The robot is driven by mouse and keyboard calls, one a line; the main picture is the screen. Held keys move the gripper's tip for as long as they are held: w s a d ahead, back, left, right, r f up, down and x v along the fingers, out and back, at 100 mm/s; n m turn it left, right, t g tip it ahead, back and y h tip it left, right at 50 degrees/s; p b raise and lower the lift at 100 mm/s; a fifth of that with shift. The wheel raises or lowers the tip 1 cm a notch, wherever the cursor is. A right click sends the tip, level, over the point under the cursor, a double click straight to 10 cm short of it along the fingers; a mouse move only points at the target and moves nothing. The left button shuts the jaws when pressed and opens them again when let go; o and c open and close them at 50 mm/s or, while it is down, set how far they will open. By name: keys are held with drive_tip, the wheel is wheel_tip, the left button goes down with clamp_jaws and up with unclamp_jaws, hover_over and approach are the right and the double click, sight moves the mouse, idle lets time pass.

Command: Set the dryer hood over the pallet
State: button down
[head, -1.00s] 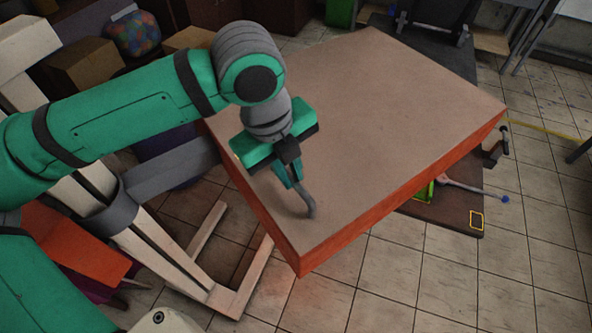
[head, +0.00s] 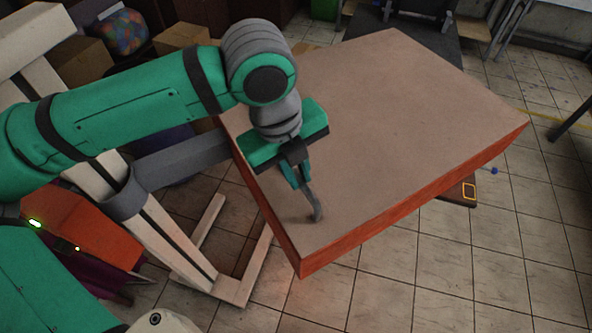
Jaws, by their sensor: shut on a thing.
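The dryer hood (head: 390,130) is a large flat box with a brown top and orange sides. It fills the middle of the head view, turned at an angle. My gripper (head: 298,178) is over the hood's near left part, shut on the curved grey handle (head: 315,208) that stands on its top. A grey bar (head: 185,158) runs from a pale wooden frame towards the hood's left edge. No pallet can be made out for sure; the hood covers most of the dark surface (head: 455,194) beneath it.
The pale wooden frame (head: 160,235) stands at the left, next to an orange object (head: 90,228). Cardboard boxes (head: 75,72) and a multicoloured ball (head: 120,32) are at the back left. Tiled floor (head: 430,270) is clear at the front right.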

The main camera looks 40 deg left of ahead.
drive_tip(key=shift+s, duration=0.3)
drive_tip(key=c, duration=1.8)
unclamp_jaws()
drive_tip(key=shift+s+d, duration=0.1)
drive_tip(key=shift+o, duration=0.2)
drive_tip(key=shift+r, duration=0.3)
drive_tip(key=d+v, duration=0.1)
drive_tip(key=v, duration=0.9)
drive_tip(key=shift+a, duration=0.5)
